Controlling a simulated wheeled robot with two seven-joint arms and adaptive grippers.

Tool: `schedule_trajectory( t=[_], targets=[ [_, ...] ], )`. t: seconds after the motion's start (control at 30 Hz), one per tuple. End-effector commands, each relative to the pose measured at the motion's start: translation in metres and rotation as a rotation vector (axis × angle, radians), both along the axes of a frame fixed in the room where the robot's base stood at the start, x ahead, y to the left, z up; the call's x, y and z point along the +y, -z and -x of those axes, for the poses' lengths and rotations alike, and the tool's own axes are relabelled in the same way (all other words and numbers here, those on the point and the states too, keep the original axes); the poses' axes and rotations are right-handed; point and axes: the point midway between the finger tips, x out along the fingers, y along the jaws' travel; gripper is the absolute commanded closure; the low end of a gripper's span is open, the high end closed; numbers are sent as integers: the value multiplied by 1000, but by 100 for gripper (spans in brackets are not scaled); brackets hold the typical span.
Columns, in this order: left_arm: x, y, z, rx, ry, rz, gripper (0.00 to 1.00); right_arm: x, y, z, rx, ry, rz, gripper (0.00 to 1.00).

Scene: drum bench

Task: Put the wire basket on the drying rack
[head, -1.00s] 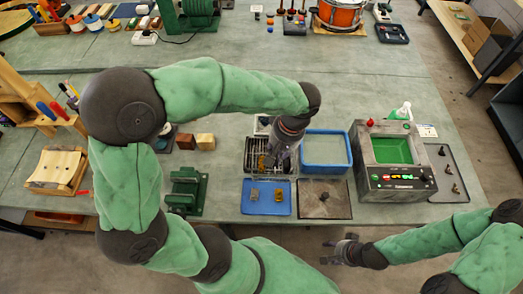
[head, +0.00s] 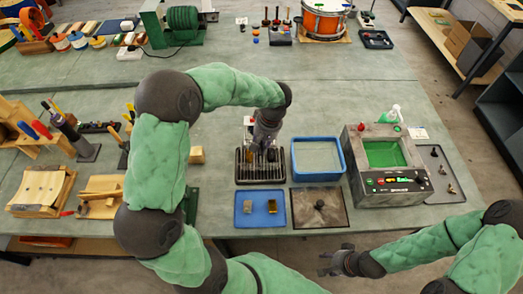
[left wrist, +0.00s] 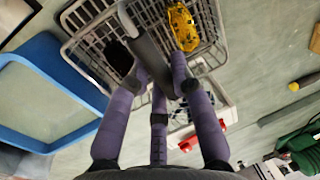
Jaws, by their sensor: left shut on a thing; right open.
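The wire basket (left wrist: 72,38) is grey mesh with a dark bar handle and shows large in the left wrist view. A yellow part (left wrist: 183,27) and a dark part lie inside it. My left gripper (left wrist: 158,82) has its purple fingers shut on the handle. In the head view my left gripper (head: 262,148) points down over the dark slatted drying rack (head: 260,180). The gripper hides much of the basket there. I cannot tell whether the basket touches the rack. My right gripper (head: 340,262) is open and empty, in front of the bench's front edge.
A blue tub (head: 318,158) stands right of the rack, with a grey control box (head: 388,168) beyond it. A wooden block (head: 196,155) sits left.

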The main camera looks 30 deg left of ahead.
Motion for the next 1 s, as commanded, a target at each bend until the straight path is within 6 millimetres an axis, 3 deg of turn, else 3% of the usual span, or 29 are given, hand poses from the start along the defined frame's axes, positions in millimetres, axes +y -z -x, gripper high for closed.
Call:
schedule_trajectory(
  t=[0.17, 0.57, 0.6, 0.67, 0.7, 1.0],
  targets=[
    [0, 27, 1, 3, 0, 1, 100, 0, 7, 0, 0, 0, 0, 51],
    [-1, 32, 1, 1, 0, 1, 100, 0, 9, 0, 0, 0, 0, 51],
    [-1, 33, 1, 1, 0, 1, 75, 0, 10, 0, 0, 0, 0, 51],
    [-1, 32, 1, 1, 0, 1, 58, 0, 9, 0, 0, 0, 0, 51],
    [-1, 32, 1, 1, 0, 1, 54, 0, 9, 0, 0, 0, 0, 51],
    [-1, 32, 1, 2, 0, 1, 54, 0, 8, 0, 0, 0, 0, 51]
  ],
)
